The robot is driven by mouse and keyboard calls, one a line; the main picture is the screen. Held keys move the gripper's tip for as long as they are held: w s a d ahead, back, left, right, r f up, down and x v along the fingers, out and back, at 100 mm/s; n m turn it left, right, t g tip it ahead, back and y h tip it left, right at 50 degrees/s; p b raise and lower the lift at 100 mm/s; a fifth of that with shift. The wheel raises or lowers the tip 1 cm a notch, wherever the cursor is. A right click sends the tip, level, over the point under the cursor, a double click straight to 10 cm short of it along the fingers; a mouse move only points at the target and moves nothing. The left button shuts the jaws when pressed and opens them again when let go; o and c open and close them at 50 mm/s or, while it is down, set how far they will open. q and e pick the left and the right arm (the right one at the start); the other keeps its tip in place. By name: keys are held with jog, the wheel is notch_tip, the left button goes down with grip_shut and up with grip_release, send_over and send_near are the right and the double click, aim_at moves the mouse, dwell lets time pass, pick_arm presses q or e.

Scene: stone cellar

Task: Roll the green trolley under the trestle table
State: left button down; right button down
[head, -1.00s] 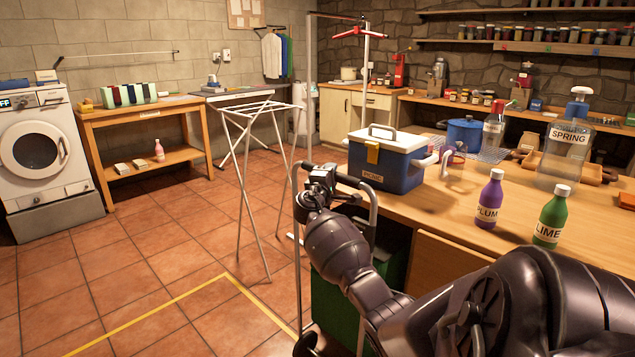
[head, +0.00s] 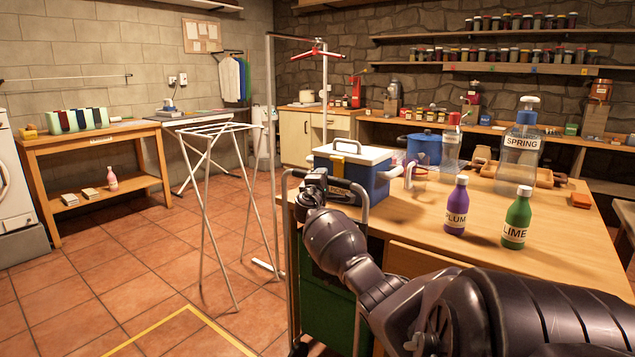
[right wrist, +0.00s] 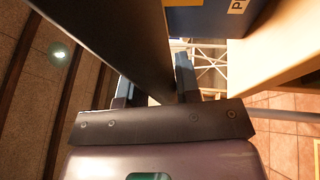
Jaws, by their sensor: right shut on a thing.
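The green trolley (head: 334,306) stands upright on the floor, close against the near left end of the wooden workbench, partly hidden by my arm and the bench. Its grey tubular handle rises above the bench top. My right gripper (head: 318,180) is shut on the handle's top bar, in front of the blue cooler. In the right wrist view my gripper's fingers (right wrist: 153,88) sit either side of a dark bar. My left gripper is out of view.
The workbench (head: 400,225) carries the blue cooler (head: 372,178), purple and green bottles and a large clear bottle. A white drying rack (head: 215,190) and a tall rail stand left of the trolley. Yellow tape (head: 190,312) marks the tiled floor, which is open at lower left.

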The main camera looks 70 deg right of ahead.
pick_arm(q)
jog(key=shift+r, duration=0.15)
pick_arm(e)
jog(key=shift+r, duration=0.3)
jog(key=c, duration=1.3)
grip_release()
jog(key=shift+d, duration=0.1)
jog(key=o, duration=0.5)
jog(key=shift+s+d+f, duration=0.15)
jog(key=shift+d+f, duration=0.05)
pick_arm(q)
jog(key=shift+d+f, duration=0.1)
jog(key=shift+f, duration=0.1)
pick_arm(e)
jog(key=shift+a, duration=0.1)
jog(key=shift+a, duration=0.45)
pick_arm(q)
jog(key=p, duration=0.1)
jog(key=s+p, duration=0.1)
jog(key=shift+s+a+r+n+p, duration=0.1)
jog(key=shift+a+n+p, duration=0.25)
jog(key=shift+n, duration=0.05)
pick_arm(e)
jog(key=v, duration=1)
jog(key=shift+f, duration=0.1)
